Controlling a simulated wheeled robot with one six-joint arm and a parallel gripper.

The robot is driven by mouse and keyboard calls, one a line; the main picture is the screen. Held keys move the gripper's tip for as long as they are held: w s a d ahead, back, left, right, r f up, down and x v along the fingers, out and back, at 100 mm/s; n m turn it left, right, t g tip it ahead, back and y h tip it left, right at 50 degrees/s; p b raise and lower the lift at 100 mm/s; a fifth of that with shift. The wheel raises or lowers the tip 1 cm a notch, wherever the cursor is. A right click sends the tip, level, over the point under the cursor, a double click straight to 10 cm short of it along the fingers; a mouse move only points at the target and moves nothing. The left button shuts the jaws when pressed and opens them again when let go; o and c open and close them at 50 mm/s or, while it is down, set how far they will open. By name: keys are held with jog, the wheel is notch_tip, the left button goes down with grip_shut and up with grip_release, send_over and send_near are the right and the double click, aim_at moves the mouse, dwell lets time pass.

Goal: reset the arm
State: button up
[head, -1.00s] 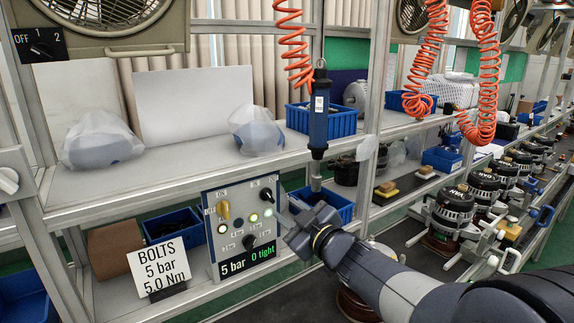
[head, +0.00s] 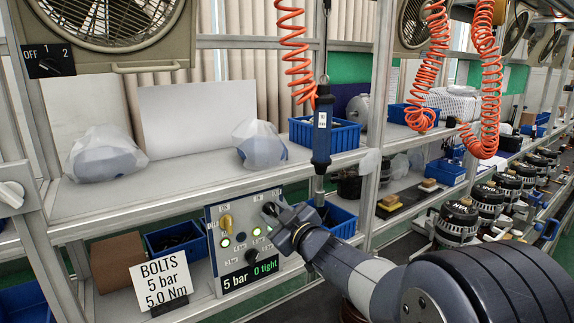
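My gripper (head: 272,211) is in front of the upper right part of a control panel (head: 213,248). Its fingertips are close to the panel's upper right black knob (head: 267,195) and partly cover that area. I cannot tell whether they touch it or whether the fingers are open. The panel has a yellow knob (head: 225,222), lit lamps, a lower black knob (head: 252,256) and a display (head: 250,272) reading "5 bar 0 tight". My wrist hides the panel's right edge.
A sign (head: 161,281) reading "BOLTS 5 bar 5.0 Nm" stands left of the panel. A blue screwdriver tool (head: 322,130) hangs just above my wrist, over a blue bin (head: 341,222). A shelf (head: 190,185) runs above the panel. Several alternators (head: 458,221) stand at right.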

jog(key=v, duration=1.1)
jog(key=x, duration=1.1)
jog(key=shift+w+a+r+p, duration=0.1)
jog(key=shift+r+p, duration=0.1)
jog(key=shift+p, duration=0.4)
jog(key=m+p, duration=0.3)
jog(key=p, duration=0.1)
jog(key=m+p, duration=0.8)
jog(key=p, duration=0.1)
jog(key=shift+d+f, duration=0.1)
jog(key=shift+d, duration=0.2)
jog(key=shift+f, duration=0.1)
